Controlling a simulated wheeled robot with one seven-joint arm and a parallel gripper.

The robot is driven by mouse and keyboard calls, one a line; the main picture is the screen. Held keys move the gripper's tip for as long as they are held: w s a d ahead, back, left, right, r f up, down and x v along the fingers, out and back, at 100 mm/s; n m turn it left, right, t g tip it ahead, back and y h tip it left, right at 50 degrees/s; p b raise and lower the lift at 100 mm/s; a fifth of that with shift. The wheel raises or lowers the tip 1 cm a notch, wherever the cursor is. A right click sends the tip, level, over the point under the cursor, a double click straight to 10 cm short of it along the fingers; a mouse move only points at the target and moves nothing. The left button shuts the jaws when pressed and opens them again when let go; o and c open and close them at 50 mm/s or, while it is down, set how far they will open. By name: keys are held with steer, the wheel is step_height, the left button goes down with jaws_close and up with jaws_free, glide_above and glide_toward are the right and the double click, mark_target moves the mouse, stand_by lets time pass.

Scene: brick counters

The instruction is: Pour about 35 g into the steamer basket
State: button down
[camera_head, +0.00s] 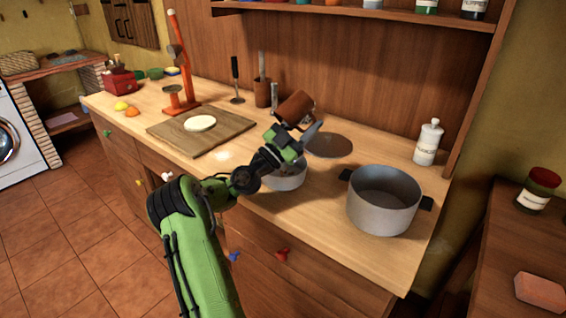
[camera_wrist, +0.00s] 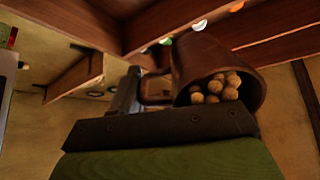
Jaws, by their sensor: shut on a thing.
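My gripper (camera_head: 300,136) is shut on a brown mug (camera_head: 295,107) and holds it above the counter. In the wrist view the mug (camera_wrist: 205,62) has its handle beside a dark finger, and several round tan pieces (camera_wrist: 218,86) lie inside near its tilted mouth. A pale grey round vessel (camera_head: 288,180), which may be the steamer basket, stands on the counter below my gripper. My arm hides part of it, and its contents cannot be seen.
A large grey pot (camera_head: 384,205) stands to the right, with a dark round lid (camera_head: 329,145) behind. A cutting board (camera_head: 203,130) holds a pale round item. An orange scale-like stand (camera_head: 182,95) is at left. A white bottle (camera_head: 428,143) stands at back right.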

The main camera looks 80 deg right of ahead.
mark_target(304, 121)
steer(key=shift+r, duration=0.1)
stand_by(0.3)
steer(key=shift+w+a+r+g+h, duration=0.1)
steer(key=shift+r+g+h, duration=0.35)
steer(key=shift+r, duration=0.4)
steer(key=shift+w+a+r+g+h, duration=0.1)
steer(key=shift+r+g+h, duration=0.3)
steer(key=shift+r, duration=0.45)
stand_by(3.7)
